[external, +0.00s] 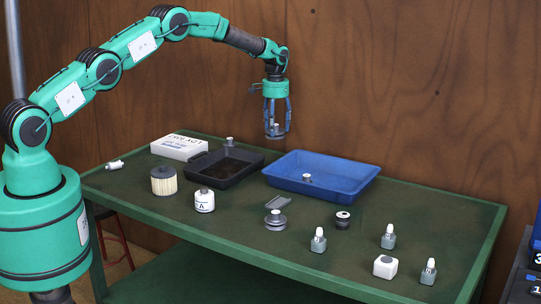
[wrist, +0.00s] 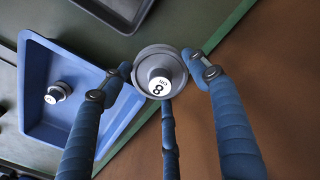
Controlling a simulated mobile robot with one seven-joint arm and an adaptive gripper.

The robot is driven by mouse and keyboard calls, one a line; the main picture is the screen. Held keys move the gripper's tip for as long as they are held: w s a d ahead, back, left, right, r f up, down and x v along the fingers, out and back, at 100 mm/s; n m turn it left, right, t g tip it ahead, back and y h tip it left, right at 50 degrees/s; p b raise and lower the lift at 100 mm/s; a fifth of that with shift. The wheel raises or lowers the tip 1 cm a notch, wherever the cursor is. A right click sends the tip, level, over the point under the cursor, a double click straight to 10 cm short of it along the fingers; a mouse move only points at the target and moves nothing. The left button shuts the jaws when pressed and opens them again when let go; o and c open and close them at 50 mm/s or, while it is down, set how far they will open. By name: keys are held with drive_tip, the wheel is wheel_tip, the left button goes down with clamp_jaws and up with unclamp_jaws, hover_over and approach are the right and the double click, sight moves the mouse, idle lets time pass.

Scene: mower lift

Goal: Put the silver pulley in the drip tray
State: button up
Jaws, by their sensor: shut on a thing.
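My gripper (external: 276,124) is raised above the back edge of the table, its fingers shut on a round grey, stepped wheel with a white label, which I take for the silver pulley (wrist: 160,70). In the external view the held pulley (external: 275,131) is partly hidden by the fingers. The black tray (external: 243,174), which looks like the drip tray, lies below and left of my gripper; its edge shows at the top of the wrist view (wrist: 121,25). Another grey, disc-shaped piece (external: 276,221) stands on the table front.
A blue tray (external: 345,190) with a small labelled silver piece (external: 307,178) lies right of the black tray. A white box (external: 179,147), a pleated filter (external: 164,181), a white jar (external: 204,201) and several small bottles stand around. A wooden wall rises behind the table.

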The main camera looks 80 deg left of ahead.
sight(221, 170)
drive_tip(key=shift+s, duration=0.1)
drive_tip(key=shift+s+r, duration=0.1)
drive_tip(key=shift+s, duration=0.4)
drive_tip(key=shift+m, duration=0.3)
drive_tip(key=s+d, duration=0.1)
drive_tip(key=s, duration=0.5)
drive_tip(key=s+d, duration=0.2)
drive_tip(key=s, duration=0.5)
drive_tip(key=s+d+b, duration=0.1)
drive_tip(key=s+d, duration=0.1)
drive_tip(key=s, duration=0.5)
drive_tip(key=shift+d+r, duration=0.15)
drive_tip(key=shift+r, duration=0.15)
drive_tip(key=shift+s+d, duration=0.3)
drive_tip(key=shift+s, duration=0.3)
drive_tip(key=shift+f+b, duration=0.45)
drive_tip(key=shift+f, duration=2.7)
drive_tip(key=shift+f, duration=1.85)
